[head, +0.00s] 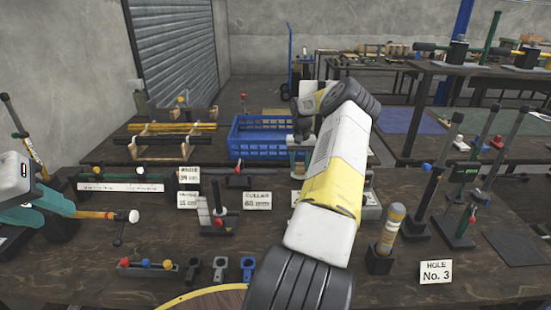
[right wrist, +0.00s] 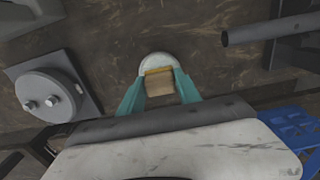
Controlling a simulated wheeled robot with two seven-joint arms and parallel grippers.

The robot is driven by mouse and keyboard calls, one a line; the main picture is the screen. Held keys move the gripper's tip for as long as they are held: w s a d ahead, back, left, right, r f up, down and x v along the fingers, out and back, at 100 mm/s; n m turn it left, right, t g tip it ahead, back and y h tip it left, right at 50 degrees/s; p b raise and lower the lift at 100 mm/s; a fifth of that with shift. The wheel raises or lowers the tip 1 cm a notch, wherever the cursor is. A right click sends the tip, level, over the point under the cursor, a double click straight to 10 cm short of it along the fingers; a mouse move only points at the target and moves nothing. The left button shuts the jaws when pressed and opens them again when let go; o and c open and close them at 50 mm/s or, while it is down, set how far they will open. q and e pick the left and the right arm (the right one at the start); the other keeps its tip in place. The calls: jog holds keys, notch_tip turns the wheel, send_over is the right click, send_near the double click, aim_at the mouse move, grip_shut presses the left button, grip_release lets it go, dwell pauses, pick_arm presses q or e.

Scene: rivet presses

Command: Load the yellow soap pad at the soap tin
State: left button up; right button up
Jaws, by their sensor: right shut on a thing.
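My right gripper shows in the right wrist view (right wrist: 160,92). Its teal fingers are shut on a tan block with a yellow edge (right wrist: 159,85), which may be the yellow soap pad. A pale round thing (right wrist: 157,62) lies just beyond the fingertips; I cannot tell whether it is the soap tin or whether the block touches it. In the head view my right arm hides most of this gripper. My left gripper (head: 50,208) is at the left edge, beside a mallet with a white head (head: 133,216); I cannot tell whether it holds the handle.
A blue crate (head: 262,140) stands behind my right arm. A grey round fixture (right wrist: 48,92) lies left in the right wrist view. Lever presses (head: 465,200) and a yellow-banded cylinder (head: 392,225) stand right. Small clamps (head: 220,268) and label cards crowd the dark bench.

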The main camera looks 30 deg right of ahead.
aim_at(300, 164)
jog(key=shift+f, duration=0.55)
dwell(1.5)
jog(key=shift+r, duration=0.1)
jog(key=shift+r, duration=3.45)
